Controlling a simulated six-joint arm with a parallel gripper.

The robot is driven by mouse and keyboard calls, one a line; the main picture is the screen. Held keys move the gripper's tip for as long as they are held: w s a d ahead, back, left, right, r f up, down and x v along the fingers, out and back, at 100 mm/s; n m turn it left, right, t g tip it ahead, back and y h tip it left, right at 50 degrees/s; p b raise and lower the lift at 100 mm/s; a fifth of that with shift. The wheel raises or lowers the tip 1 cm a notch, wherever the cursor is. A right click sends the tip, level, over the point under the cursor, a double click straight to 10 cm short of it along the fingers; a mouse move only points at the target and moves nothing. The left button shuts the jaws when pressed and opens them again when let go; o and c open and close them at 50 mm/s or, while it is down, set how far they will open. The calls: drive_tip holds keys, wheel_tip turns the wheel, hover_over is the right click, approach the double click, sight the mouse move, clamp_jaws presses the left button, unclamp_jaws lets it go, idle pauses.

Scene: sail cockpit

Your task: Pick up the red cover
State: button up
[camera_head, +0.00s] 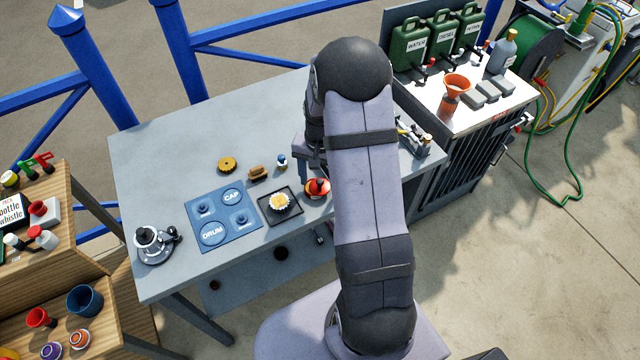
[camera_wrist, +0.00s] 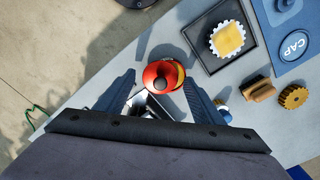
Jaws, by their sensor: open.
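The red cover (camera_head: 317,189) sits on the grey table near its front edge, just right of a black tray. In the wrist view the red cover (camera_wrist: 154,72) looks like a round red-orange piece with a dark centre and some yellow at its edge. My gripper (camera_wrist: 160,78) is open, with one finger on each side of the cover in that view and gaps visible on both sides. I cannot tell how high the fingers are above it. In the head view my arm hides most of the gripper.
The black tray (camera_head: 263,214) holds a white toothed piece with a yellow top (camera_head: 280,201). A blue mat (camera_head: 196,216) marked CAP and DRUM lies left of it. A brown block (camera_head: 259,173), a yellow knob (camera_head: 227,164) and a small blue-and-white piece (camera_head: 282,161) stand behind.

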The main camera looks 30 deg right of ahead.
sight(319, 180)
drive_tip(key=c, duration=1.1)
drive_tip(key=shift+o, duration=0.2)
wheel_tip(319, 180, up, 10)
drive_tip(key=b, duration=0.2)
drive_tip(key=shift+w+p, duration=0.1)
drive_tip(key=shift+p, duration=0.2)
